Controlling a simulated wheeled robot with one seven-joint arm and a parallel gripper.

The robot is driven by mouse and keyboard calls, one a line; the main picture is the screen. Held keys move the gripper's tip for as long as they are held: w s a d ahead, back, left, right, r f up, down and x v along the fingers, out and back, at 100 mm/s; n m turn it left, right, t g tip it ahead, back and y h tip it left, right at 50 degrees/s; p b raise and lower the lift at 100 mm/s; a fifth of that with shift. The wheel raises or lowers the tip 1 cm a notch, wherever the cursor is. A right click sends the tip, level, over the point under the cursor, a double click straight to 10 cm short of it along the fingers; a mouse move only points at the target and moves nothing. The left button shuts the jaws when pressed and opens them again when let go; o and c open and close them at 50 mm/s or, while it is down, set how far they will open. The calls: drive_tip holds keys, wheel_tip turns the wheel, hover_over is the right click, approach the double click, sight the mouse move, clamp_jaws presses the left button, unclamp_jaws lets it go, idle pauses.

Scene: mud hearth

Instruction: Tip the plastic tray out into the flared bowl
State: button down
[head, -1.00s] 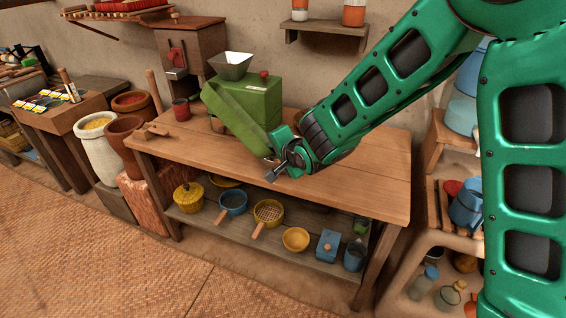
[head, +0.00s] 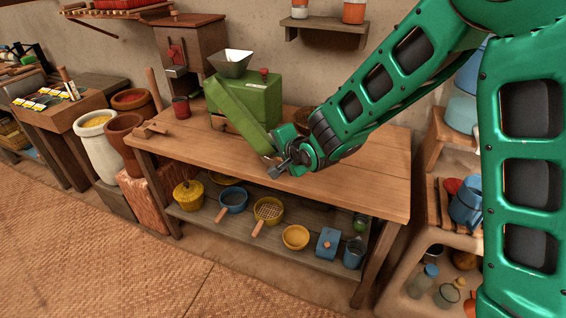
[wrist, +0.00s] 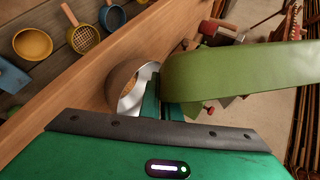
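The green plastic tray (head: 237,112) is long and steeply tilted in the head view, its upper end at the left and its low end at my gripper (head: 280,166). My gripper (wrist: 165,98) is shut on that low end; the tray (wrist: 245,78) stretches right in the wrist view.
A green box-shaped mill (head: 258,95) with a grey hopper (head: 231,62) stands behind the tray. A red cup (head: 181,108) stands at the table's back left. The wooden table (head: 365,182) is clear at the front and right. Pans and bowls fill the shelf below.

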drive_tip(key=shift+w+d+f+m+y, duration=0.1)
drive_tip(key=shift+d+f+m+y, duration=0.15)
drive_tip(key=shift+m+y, duration=0.05)
idle(0.8)
